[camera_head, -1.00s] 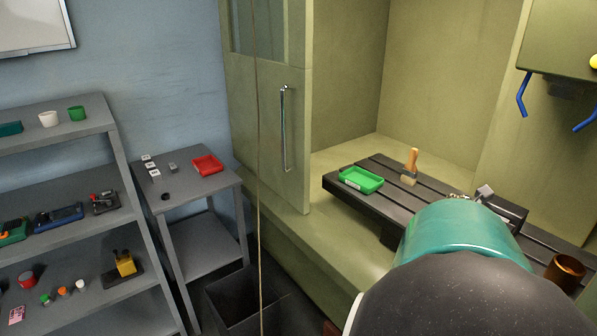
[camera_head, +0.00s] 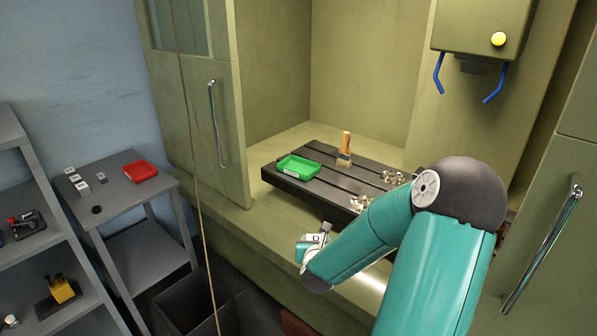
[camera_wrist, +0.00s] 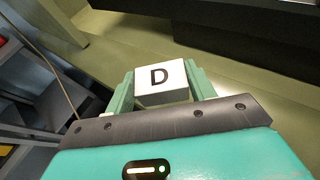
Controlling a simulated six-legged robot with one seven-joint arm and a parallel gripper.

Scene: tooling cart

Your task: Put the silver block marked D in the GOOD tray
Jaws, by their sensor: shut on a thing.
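The block marked D (camera_wrist: 160,78) is between the two fingers of my gripper (camera_wrist: 161,90) in the wrist view, its white lettered face toward the camera. In the head view the block (camera_head: 316,239) shows small at the end of my arm, with my gripper (camera_head: 312,242) shut on it. They are in front of the machine's table, nearer to me than the green tray. The green tray (camera_head: 298,168) sits on the left end of the dark slotted table and looks empty; its front label is too small to read. A red tray (camera_head: 140,171) stands on the grey cart at left.
Several small blocks (camera_head: 83,188) and a dark round piece (camera_head: 96,210) are on the cart. A brush (camera_head: 345,150) stands on the slotted table (camera_head: 325,190), with metal shavings (camera_head: 392,177) to its right. The open machine door (camera_head: 200,120) stands left of the green tray.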

